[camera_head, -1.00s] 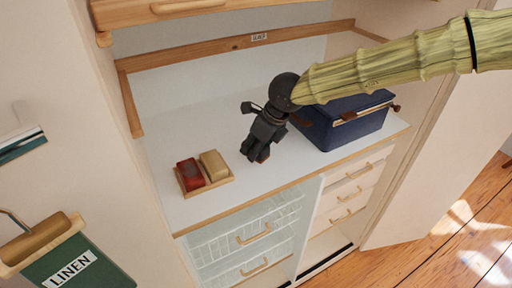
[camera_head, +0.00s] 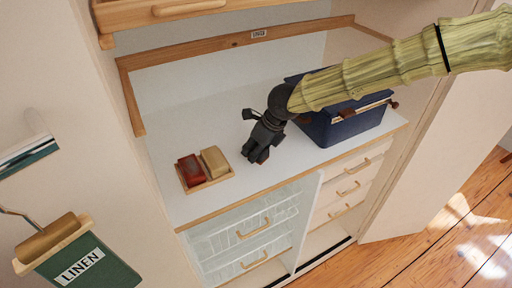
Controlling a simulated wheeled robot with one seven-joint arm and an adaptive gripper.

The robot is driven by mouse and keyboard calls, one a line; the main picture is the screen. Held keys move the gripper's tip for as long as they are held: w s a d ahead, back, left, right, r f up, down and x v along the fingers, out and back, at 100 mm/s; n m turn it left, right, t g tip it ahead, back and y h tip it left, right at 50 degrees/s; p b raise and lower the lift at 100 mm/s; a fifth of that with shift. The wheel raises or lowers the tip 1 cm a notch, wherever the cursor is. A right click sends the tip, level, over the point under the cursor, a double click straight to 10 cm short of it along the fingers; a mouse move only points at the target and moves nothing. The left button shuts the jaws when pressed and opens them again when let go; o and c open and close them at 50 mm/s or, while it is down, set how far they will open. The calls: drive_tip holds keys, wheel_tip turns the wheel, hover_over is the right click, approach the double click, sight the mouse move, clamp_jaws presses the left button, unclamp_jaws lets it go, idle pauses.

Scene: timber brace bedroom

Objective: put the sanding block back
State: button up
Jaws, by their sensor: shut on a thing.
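My gripper (camera_head: 256,156) is over the white counter (camera_head: 180,209), pointing down, to the right of a small wooden tray (camera_head: 212,184). It is shut on a small dark brown thing (camera_head: 263,157), mostly hidden by the fingers. I cannot tell whether this is the sanding block, or whether it touches the counter. In the tray, a red block (camera_head: 191,170) lies on the left and a tan block (camera_head: 214,161) on the right, side by side. Which of these, if any, is a sanding block is not clear.
A navy blue box (camera_head: 345,127) with brown fittings stands close to the right of my gripper. Drawers with wooden handles (camera_head: 254,229) are below the counter. A wooden shelf (camera_head: 165,12) overhangs at the upper left. A green LINEN sign (camera_head: 85,265) hangs at lower left.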

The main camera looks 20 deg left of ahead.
drive_tip(key=shift+s+f, duration=0.1)
drive_tip(key=shift+f, duration=0.1)
drive_tip(key=shift+s+d+f, duration=0.1)
drive_tip(key=shift+f, duration=0.15)
drive_tip(key=o, duration=0.6)
drive_tip(key=shift+f, duration=0.1)
drive_tip(key=o, duration=0.3)
drive_tip(key=shift+f, duration=0.2)
drive_tip(key=shift+r, duration=0.2)
